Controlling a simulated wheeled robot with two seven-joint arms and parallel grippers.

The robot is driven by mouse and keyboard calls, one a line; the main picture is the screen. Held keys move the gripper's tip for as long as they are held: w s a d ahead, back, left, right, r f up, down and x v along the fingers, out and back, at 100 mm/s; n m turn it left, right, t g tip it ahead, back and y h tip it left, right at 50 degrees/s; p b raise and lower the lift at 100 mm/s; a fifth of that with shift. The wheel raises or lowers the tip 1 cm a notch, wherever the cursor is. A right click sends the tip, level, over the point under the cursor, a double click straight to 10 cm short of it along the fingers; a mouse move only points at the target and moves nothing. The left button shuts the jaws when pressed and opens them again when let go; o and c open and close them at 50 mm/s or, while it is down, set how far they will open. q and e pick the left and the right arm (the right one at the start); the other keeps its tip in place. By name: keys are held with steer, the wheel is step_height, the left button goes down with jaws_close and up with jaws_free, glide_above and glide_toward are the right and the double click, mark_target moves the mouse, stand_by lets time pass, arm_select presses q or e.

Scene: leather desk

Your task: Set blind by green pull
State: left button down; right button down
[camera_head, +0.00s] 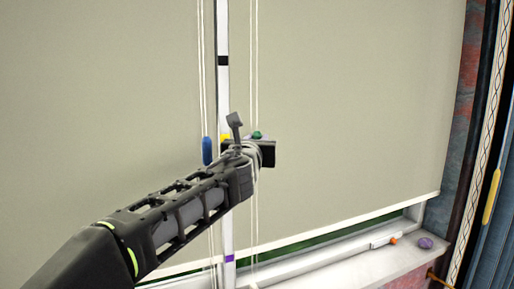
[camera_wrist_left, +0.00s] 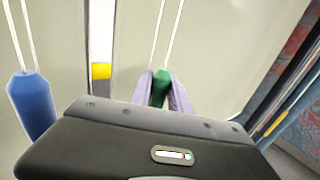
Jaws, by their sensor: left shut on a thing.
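The green pull (camera_head: 257,135) hangs on a pair of white cords in front of the beige blind (camera_head: 340,100). My left gripper (camera_head: 256,138) is shut on it, and the wrist view shows the green pull (camera_wrist_left: 160,88) between two lavender fingertips. A blue pull (camera_head: 207,151) hangs on other cords to the left, also in the wrist view (camera_wrist_left: 30,102). Between the cord pairs stands a white strip with a black mark (camera_head: 223,61), a yellow mark (camera_head: 226,137) and a purple mark (camera_head: 229,258). The blind's bottom edge (camera_head: 345,221) is low, a little above the sill. My right gripper is out of view.
The window sill (camera_head: 350,271) carries a purple stone-like object (camera_head: 425,243) and a white stick with an orange end (camera_head: 385,241). At right are a dark curtain and a patterned band with a yellow piece (camera_head: 491,197). The space before the blind's right half looks clear.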

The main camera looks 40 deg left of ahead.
arm_select(q)
steer(key=c, duration=1.2)
jaws_free()
steer(key=shift+c, duration=0.2)
steer(key=b+v, duration=0.1)
steer(key=v, duration=0.6)
steer(key=shift+s+d, duration=0.2)
steer(key=shift+s, duration=0.15)
